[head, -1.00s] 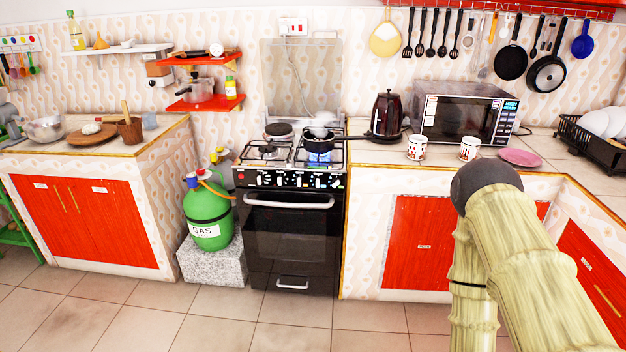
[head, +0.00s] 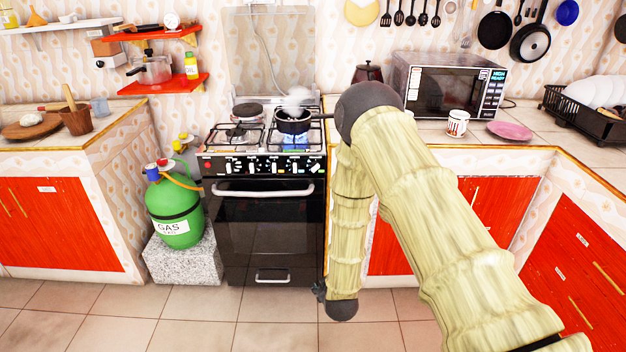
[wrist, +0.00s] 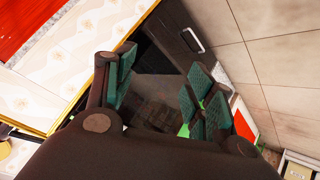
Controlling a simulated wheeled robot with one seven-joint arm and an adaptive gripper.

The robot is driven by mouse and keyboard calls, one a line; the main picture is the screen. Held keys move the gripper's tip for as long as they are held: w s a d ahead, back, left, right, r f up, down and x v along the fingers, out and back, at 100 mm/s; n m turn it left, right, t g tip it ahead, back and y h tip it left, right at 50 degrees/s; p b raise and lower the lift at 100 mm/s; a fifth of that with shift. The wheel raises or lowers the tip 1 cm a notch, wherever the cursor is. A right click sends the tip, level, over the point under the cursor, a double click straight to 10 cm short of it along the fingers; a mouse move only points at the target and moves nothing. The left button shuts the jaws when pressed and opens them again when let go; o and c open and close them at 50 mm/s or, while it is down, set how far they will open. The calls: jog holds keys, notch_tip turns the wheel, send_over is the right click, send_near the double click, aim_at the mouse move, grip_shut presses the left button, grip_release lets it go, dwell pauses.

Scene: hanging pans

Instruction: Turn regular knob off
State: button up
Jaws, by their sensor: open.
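The black stove (head: 262,235) stands left of my arm in the head view. A row of small knobs (head: 262,167) runs along its front panel; I cannot tell which one is the regular knob. A blue flame burns under a dark, steaming pot (head: 293,126) on the right front burner. My gripper (head: 319,291) shows only in part at the lower right of the stove, well below the knobs. In the wrist view my gripper (wrist: 160,92) is open and empty, its green-padded fingers spread apart. The dark stove front and a drawer handle (wrist: 192,41) lie beyond it; no knobs show there.
A green gas cylinder (head: 174,208) stands on a stone block (head: 183,262) left of the stove. Red cabinet doors (head: 500,207) and the counter edge lie to the right. A microwave (head: 445,86) and mug (head: 457,123) stand on the counter. The tiled floor (head: 200,306) in front is clear.

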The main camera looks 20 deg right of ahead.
jog(key=w+d+r+n+t+h+b, duration=0.1)
jog(key=w+r+t, duration=0.1)
jog(key=w+r, duration=0.35)
jog(key=w+d+r+t+b, duration=0.1)
jog(key=w+r+t, duration=0.1)
jog(key=w, duration=0.7)
jog(key=n+t+h+b, duration=0.1)
jog(key=t+h+b, duration=0.1)
jog(key=t, duration=0.2)
send_near(315, 169)
jog(key=x, duration=0.9)
jog(key=shift+d, duration=0.1)
jog(key=c, duration=1)
